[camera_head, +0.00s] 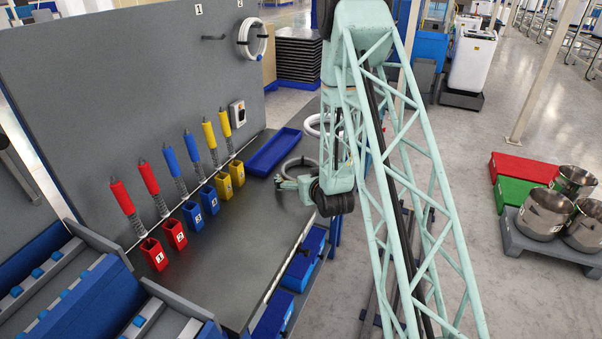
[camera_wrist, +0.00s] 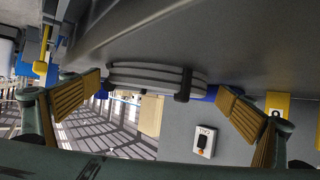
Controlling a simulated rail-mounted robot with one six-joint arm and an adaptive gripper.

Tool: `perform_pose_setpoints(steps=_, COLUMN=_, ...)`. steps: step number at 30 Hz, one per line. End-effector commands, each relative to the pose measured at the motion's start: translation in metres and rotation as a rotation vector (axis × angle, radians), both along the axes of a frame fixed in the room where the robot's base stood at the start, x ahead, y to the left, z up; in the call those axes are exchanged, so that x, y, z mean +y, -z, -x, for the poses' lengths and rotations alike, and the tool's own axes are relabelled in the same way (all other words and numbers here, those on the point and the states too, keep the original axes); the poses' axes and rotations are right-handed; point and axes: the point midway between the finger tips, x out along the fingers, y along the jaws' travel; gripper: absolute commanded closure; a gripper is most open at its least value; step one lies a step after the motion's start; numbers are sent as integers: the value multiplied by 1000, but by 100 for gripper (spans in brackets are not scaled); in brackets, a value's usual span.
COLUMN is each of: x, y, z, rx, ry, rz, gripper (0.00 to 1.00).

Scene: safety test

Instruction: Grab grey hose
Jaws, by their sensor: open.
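The grey hose (camera_head: 297,164) lies coiled on the dark workbench, near its right end. In the wrist view the coil (camera_wrist: 155,72) is seen edge-on, its stacked loops bound by a dark band. My gripper (camera_head: 280,182) is low over the bench at the near side of the coil. In the wrist view its two ridged yellow-brown fingers (camera_wrist: 160,87) are spread wide, one to each side of the coil. The gripper is open and empty. The hose appears ahead of the fingertips; contact cannot be told.
A blue tray (camera_head: 272,152) lies just behind the hose. Numbered red, blue and yellow holders (camera_head: 208,199) with spring-handled tools stand along the grey panel (camera_head: 130,80). A white hose (camera_head: 252,39) hangs on the panel. A white ring (camera_head: 313,131) is partly hidden by my arm. The bench front is clear.

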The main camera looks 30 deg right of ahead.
Motion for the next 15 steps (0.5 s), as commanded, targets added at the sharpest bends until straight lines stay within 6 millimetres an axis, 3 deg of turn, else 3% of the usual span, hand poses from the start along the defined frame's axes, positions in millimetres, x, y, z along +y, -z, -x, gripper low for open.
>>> perform_pose_setpoints(steps=2, x=0, y=0, z=0, rx=0, ry=0, rz=0, gripper=0)
perform_pose_setpoints(steps=9, x=0, y=0, z=0, rx=0, ry=0, rz=0, gripper=20)
perform_pose_setpoints(steps=15, x=0, y=0, z=0, rx=0, ry=0, rz=0, gripper=20)
